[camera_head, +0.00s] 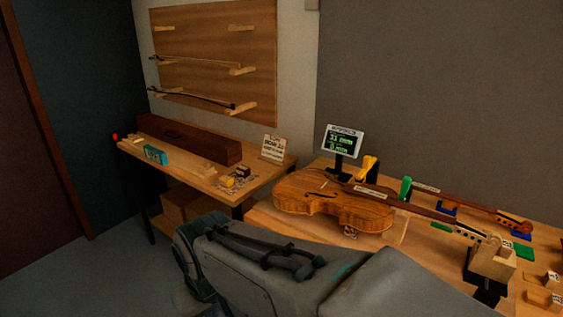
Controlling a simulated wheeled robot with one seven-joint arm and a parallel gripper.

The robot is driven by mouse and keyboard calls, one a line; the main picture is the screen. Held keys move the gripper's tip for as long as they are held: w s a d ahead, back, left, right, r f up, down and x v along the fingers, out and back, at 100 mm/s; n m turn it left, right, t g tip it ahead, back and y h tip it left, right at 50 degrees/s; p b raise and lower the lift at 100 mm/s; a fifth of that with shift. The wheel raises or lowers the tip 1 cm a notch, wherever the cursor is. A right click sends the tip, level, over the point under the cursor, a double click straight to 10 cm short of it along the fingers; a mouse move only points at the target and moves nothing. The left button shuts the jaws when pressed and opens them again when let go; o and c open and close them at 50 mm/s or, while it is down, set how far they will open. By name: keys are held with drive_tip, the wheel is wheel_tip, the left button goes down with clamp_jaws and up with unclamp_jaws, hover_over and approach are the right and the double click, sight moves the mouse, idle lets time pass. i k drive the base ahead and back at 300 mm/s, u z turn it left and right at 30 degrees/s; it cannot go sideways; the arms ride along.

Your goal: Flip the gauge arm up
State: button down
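A violin (335,203) lies on the bench at the right, its neck pointing right. Behind its body stands a small gauge display (344,142) on a dark post, with green digits. A yellow lever-like piece (368,166) rises tilted just right of the display, and a green upright piece (405,188) stands further right by the neck. I cannot tell for sure which piece is the gauge arm. My grey arm crosses the foreground in front of the bench. My gripper does not show in this view.
A wooden block (494,262) stands at the violin's scroll end. Another violin neck (485,212) lies behind. Small labelled blocks (543,297) sit at the right edge. A left bench holds a long brown case (188,140), a teal box (155,154) and a sign (274,148). A bow rack (215,50) hangs behind.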

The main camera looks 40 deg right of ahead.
sight(368, 161)
drive_tip(key=z, duration=0.25)
drive_tip(key=i, duration=0.7)
drive_tip(key=z, duration=0.85)
drive_tip(key=i, duration=0.35)
drive_tip(key=z, duration=0.35)
